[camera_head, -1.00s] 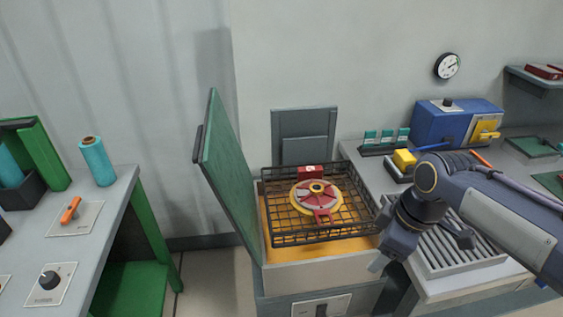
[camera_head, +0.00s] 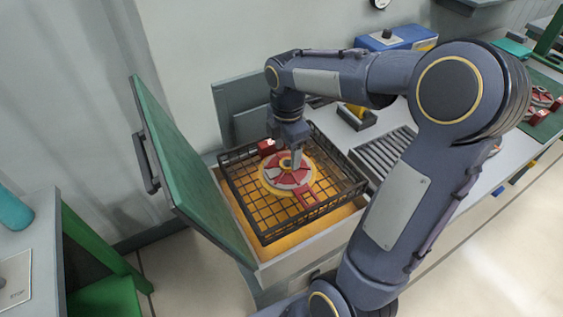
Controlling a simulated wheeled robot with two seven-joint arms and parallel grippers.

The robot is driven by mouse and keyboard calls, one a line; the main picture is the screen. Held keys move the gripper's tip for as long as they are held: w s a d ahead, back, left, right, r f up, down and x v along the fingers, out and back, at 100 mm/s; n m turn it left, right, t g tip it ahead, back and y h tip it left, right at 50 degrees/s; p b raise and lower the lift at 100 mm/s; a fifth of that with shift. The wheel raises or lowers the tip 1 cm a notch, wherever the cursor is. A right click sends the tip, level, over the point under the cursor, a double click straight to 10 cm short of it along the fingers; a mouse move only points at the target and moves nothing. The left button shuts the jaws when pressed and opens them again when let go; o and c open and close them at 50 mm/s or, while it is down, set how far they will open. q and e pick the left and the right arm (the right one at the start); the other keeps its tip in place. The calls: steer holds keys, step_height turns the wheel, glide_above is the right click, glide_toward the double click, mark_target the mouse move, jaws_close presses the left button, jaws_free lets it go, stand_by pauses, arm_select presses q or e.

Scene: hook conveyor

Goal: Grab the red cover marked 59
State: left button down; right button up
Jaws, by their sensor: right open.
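A red and yellow round part (camera_head: 276,180) lies in a black wire basket (camera_head: 235,203), which sits in an open box with an orange inside. Red arms and a pale ring show on the round part. A small red block with a white mark (camera_head: 266,147) is at the basket's back edge; I cannot read its mark. My right gripper (camera_head: 293,164) points down over the round part, close above its hub, with its jaws open. The arm hides some of the part's far side. I cannot tell whether the fingers touch it. My left gripper is not in view.
The box's green lid (camera_head: 180,165) stands open on the left. A roller rack (camera_head: 383,157) is on the counter right of the basket. A blue machine (camera_head: 398,38) stands behind. More red parts (camera_head: 540,98) lie on a green mat at the far right.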

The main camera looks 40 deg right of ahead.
mark_target(287, 163)
step_height(287, 163, down, 4)
steer(key=shift+r, duration=0.15)
steer(key=shift+s, duration=0.1)
steer(key=shift+r, duration=0.1)
jaws_close()
